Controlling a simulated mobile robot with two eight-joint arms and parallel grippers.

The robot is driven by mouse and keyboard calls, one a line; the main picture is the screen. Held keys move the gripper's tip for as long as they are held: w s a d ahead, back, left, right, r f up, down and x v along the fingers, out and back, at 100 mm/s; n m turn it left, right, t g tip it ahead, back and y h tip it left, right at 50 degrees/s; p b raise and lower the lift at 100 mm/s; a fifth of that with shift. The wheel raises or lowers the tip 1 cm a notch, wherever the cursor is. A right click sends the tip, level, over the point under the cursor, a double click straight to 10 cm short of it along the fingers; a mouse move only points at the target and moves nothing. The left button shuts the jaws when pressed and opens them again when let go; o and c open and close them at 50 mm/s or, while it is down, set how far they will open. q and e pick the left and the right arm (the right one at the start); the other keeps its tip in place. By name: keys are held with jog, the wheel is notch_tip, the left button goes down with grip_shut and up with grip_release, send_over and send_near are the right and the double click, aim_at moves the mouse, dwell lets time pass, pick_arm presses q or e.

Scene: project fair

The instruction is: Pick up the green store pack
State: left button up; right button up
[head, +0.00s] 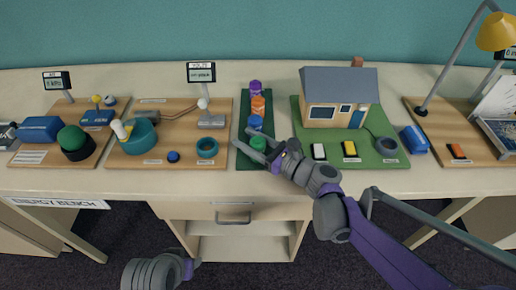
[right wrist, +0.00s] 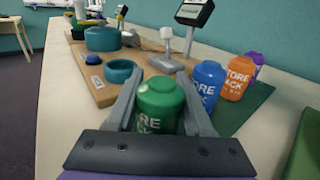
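The green store pack (head: 258,142) stands upright at the near end of a dark green mat (head: 243,115). In the right wrist view the green pack (right wrist: 160,108) sits between the two fingers of my right gripper, and its label is partly hidden. My right gripper (head: 247,137) reaches in from the right with a finger on each side of the pack. The fingers lie close to its sides; whether they press on it is not clear. My left gripper (head: 188,268) shows only partly at the bottom edge, away from the bench.
Blue (head: 255,123), orange (head: 258,106) and purple (head: 255,88) packs stand in a row behind the green one. A wooden board (head: 180,118) with a teal ring (head: 207,147) is to the left. A model house (head: 338,97) on a green base (head: 370,160) is to the right.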

grip_shut()
